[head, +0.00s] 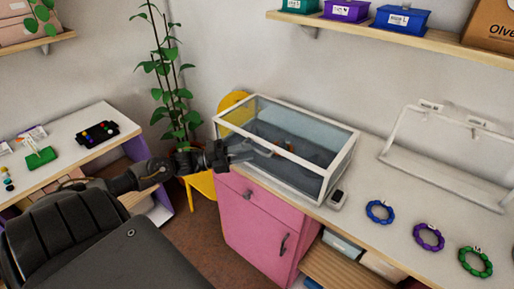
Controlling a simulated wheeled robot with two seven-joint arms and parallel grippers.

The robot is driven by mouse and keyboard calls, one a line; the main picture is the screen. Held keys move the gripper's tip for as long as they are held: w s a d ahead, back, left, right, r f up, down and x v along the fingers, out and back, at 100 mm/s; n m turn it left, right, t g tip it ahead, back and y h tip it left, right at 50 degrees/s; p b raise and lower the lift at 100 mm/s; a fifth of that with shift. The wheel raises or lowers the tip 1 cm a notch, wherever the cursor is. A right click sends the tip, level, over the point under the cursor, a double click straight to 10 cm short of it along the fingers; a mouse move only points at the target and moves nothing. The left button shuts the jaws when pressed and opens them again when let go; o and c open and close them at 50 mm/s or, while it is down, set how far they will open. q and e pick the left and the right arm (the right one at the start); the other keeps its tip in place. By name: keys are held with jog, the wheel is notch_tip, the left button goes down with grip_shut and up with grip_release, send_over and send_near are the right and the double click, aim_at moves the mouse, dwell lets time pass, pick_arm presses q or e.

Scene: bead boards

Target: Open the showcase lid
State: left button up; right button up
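The showcase (325,190) is a glass box with a white frame on the right counter. Its glass lid (300,117) lies down flat over the box, with dark contents and a small orange-red item showing through the glass. My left gripper (250,150) reaches in from the left to the showcase's front left side. Its two fingers look spread apart, with nothing seen between them. I cannot tell whether they touch the glass or frame. My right gripper is not in view.
Blue (380,212), purple (429,237) and green (475,262) bead rings lie farther right, before a white stand (440,175). A yellow chair (202,184) and tall plant (175,95) stand behind my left arm.

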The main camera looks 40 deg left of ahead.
aim_at(257, 151)
pick_arm(q)
jog(key=shift+p+x, duration=0.45)
jog(key=shift+x, duration=1.65)
grip_shut()
